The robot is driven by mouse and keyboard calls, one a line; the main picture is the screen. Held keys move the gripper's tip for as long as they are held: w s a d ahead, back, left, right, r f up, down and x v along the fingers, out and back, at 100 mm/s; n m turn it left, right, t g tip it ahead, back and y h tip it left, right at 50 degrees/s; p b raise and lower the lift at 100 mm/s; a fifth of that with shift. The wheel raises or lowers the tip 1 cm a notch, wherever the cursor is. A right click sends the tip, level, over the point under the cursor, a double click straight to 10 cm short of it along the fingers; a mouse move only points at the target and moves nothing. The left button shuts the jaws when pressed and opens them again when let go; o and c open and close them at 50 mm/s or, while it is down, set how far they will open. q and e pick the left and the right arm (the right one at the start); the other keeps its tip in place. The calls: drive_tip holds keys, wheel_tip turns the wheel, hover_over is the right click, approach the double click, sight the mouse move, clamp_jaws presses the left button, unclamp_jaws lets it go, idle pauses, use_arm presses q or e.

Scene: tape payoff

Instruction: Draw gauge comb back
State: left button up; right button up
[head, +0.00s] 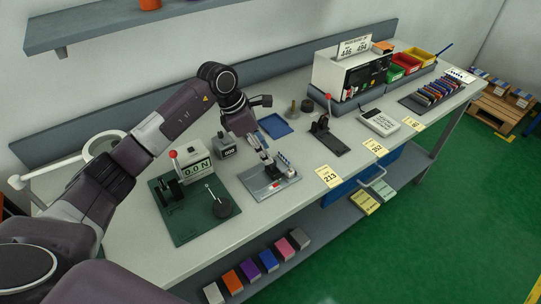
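My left gripper (268,163) reaches down over a small grey fixture plate (262,193) near the front of the bench. A small metallic part with a row of upright pins or teeth (285,163), perhaps the gauge comb, stands at the plate's right side, close to the fingertips. The view is too small to tell whether the fingers touch it, hold it or are apart. The fingers partly hide the middle of the plate. My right gripper is not in view.
Left of the plate is a green board with a force gauge (196,168) and a dark disc (224,207). A black lever tool (326,135) stands to the right. Behind are a blue tray (275,126) and a small counter (227,146). The bench's front edge is close.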

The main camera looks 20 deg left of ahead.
sight(276, 167)
use_arm(q)
drive_tip(key=shift+p+x, duration=0.55)
drive_tip(key=shift+x, duration=1.85)
drive_tip(key=shift+c, duration=0.2)
drive_tip(key=shift+w+r, duration=0.1)
clamp_jaws()
